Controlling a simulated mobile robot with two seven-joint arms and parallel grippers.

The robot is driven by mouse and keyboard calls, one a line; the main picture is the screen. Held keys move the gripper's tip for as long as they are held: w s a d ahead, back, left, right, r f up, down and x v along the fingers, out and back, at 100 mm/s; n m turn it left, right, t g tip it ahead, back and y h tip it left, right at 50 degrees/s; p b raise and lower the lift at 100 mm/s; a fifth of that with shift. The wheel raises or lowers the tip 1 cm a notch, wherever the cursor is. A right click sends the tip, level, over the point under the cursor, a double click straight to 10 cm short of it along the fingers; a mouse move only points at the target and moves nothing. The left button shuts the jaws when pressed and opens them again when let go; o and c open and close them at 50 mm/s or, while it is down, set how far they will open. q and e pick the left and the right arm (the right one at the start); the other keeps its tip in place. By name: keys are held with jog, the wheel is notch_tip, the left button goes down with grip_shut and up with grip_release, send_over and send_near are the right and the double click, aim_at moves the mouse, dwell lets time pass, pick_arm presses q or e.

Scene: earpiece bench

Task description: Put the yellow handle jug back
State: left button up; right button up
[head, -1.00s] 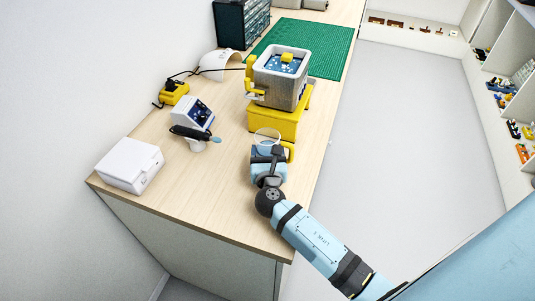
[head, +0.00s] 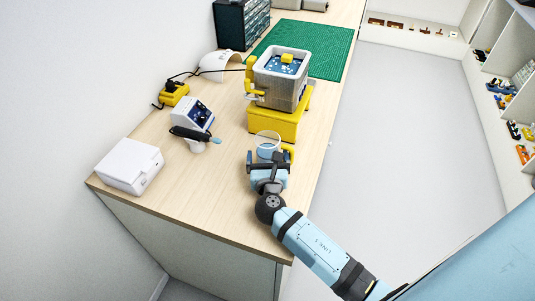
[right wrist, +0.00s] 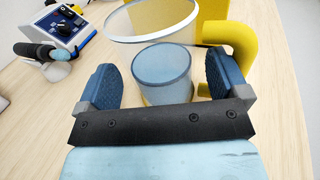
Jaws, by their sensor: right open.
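The jug is a clear cup (head: 267,135) with a yellow handle, standing on the bench just in front of the yellow stand. Its pale bluish lower part (right wrist: 163,75) and wide clear rim show in the right wrist view, with the yellow handle (right wrist: 236,40) to the right. My right gripper (head: 268,160) is open at the jug. In the right wrist view its two blue-padded fingers (right wrist: 162,78) lie on either side of the lower part, with visible gaps. In the head view the gripper hides part of the jug's lower body. My left gripper is not in view.
A grey tub (head: 281,78) with blue contents sits on a yellow stand (head: 275,122) behind the jug. A device with a dark panel (head: 193,117), a white box (head: 129,165) and a green mat (head: 318,47) are on the bench. The bench front is clear.

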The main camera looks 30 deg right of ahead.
aim_at(268, 159)
jog(key=v, duration=0.6)
jog(key=shift+b, duration=0.3)
jog(key=shift+s, duration=0.1)
